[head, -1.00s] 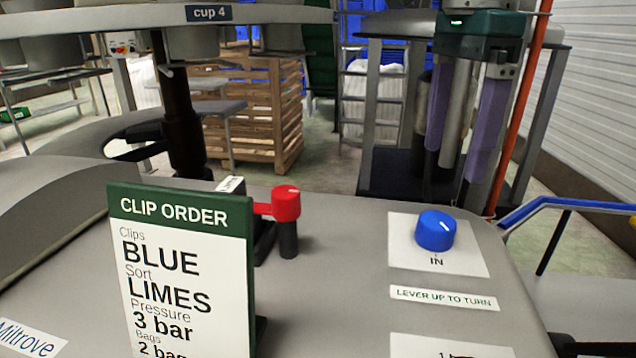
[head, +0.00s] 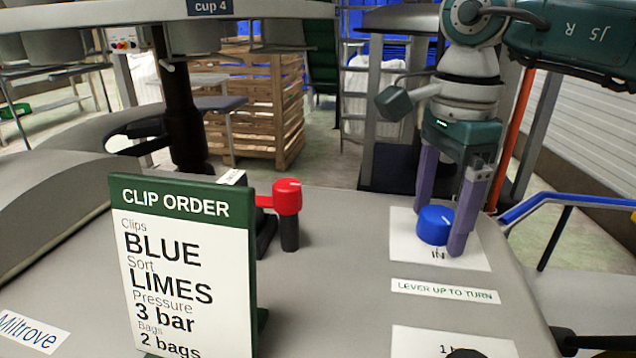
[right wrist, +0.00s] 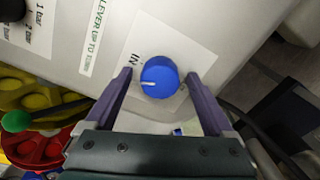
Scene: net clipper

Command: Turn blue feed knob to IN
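The blue feed knob (head: 435,226) stands on a white plate (head: 403,228) with "IN" printed on the side nearest my head camera. In the right wrist view the knob (right wrist: 160,77) has a white mark pointing left and slightly down, not straight at the "IN" print. My right gripper (head: 442,238) is lowered over the knob, with one purple finger on each side. In the wrist view its fingers (right wrist: 158,88) are apart, with gaps between them and the knob. My left gripper is not in view.
A label, "LEVER UP TO TURN" (head: 445,291), lies in front of the knob's plate. A red-capped handle (head: 287,197) stands on the grey panel to the left. The "CLIP ORDER" sign (head: 185,265) stands further left. A blue rail (head: 560,200) runs beside the panel at right.

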